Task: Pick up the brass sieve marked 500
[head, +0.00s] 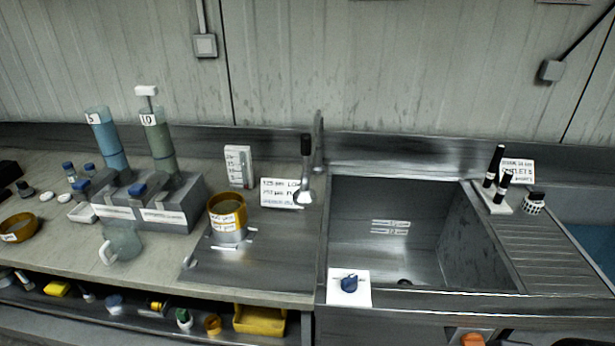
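Two brass-coloured sieves show in the head view. One is a shallow brass sieve (19,228) at the far left of the bench, with a white label on its front that is too small to read. The other is a taller brass sieve stack (227,211) on the metal drainer left of the sink. It has a brass upper part with white labels and a grey lower part. I cannot tell which one is marked 500. My gripper is not in view.
A clear jug (121,243) and a grey block (172,208) holding two tall cylinders stand between the sieves. A tap (305,165) rises beside the sink (389,245). A yellow tray (260,319) and small items sit on the lower shelf.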

